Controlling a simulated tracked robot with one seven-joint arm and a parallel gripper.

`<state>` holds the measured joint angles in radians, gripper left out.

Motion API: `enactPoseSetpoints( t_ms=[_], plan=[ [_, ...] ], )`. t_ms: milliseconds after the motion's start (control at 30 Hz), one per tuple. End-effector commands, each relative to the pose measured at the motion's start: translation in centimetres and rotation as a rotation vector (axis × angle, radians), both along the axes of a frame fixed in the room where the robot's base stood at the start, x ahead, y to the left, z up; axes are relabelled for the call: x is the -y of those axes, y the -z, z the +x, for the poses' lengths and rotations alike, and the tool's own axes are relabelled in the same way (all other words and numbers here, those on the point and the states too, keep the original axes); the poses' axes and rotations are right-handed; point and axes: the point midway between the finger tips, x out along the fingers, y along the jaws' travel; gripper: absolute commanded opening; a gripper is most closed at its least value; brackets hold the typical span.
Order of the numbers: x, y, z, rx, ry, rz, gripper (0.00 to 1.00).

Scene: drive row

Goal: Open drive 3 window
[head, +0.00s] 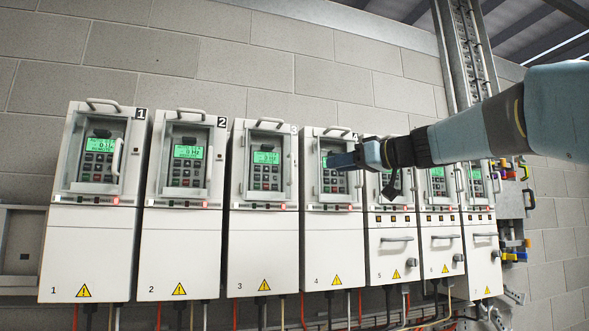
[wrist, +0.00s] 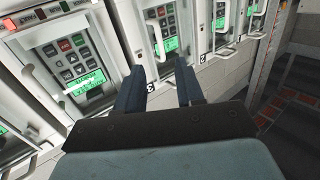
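Drive 3 (head: 264,250) is a pale grey cabinet, third from the left in the head view. Its window (head: 266,165) in the upper half covers a keypad and green display and looks shut. In the wrist view, which is upside down, drive 3's green display (wrist: 172,46) lies just beyond my fingers, with a pale upright handle (wrist: 157,38) beside it. The 3 label (wrist: 150,88) shows between the fingers. My gripper (head: 334,160) is in front of drive 4's window; its two dark fingers (wrist: 158,85) are apart and hold nothing.
Drive 4 (head: 327,250) stands close to the right of drive 3, and drive 2 (head: 180,250) to its left. All carry top handles. My arm crosses in front of the right-hand drives. Cables hang below the row. A block wall (head: 250,60) stands behind.

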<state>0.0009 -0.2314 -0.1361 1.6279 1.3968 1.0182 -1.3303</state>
Motion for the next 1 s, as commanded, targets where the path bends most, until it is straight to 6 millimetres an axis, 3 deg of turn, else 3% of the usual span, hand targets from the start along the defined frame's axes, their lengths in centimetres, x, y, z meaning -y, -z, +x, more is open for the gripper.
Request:
enactPoseSetpoints(
  t_ms=[267,800,1000],
  plan=[
    [-1.3,-1.0,1.6,0.036,-0.005,0.010,0.37],
    [-8.3,-0.9,7.5,0.033,-0.006,0.010,0.37],
    [-9.9,-0.9,8.9,0.034,-0.004,0.009,0.37]
  ],
)
